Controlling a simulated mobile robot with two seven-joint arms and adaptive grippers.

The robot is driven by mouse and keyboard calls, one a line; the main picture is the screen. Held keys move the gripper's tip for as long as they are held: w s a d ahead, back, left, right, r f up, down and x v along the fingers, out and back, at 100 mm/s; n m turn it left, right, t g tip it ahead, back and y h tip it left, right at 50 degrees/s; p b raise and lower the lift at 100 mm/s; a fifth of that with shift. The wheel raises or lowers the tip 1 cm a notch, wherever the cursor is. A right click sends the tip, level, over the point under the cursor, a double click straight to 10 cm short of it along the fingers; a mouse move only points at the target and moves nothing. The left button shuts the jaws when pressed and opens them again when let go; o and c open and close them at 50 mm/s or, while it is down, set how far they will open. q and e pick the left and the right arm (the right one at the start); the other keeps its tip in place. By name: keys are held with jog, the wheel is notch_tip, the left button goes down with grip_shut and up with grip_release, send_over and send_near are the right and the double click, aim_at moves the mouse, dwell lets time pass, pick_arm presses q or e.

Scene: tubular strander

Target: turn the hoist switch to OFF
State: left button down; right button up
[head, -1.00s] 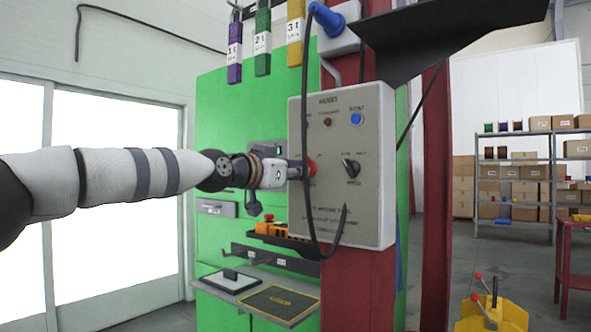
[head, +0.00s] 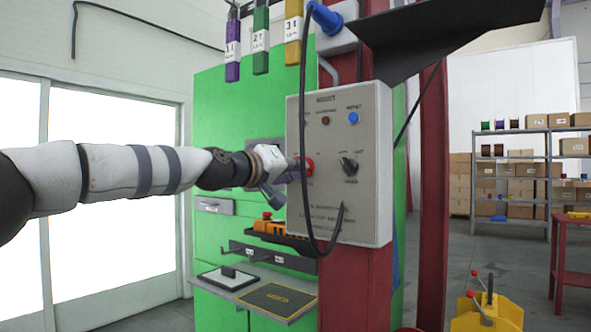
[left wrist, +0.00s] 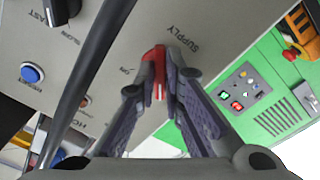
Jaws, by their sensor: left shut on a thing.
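The grey hoist control box (head: 365,222) is mounted on the red column. Its red switch knob (head: 308,167) sits at the left of the panel, partly hidden by my gripper and a black cable. My left gripper (head: 297,171) reaches it from the left. In the left wrist view, the fingers of my left gripper (left wrist: 160,92) are closed on both sides of the red knob (left wrist: 158,66). "SUPPLY" and "ON" are printed near it. I cannot tell which setting the knob points to. My right gripper is not in view.
A black cable (head: 305,205) hangs in a loop close to the gripper. A black selector (head: 348,166) and blue button (head: 353,118) are on the same panel. A dark shelf plate (head: 440,35) juts out above. An orange pendant (head: 270,227) lies on a tray below.

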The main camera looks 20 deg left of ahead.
pick_arm(q)
jog(key=shift+n, duration=0.6)
jog(key=c, duration=1.7)
grip_release()
jog(key=shift+w+d, duration=0.1)
jog(key=shift+d, duration=0.05)
jog(key=v, duration=1.2)
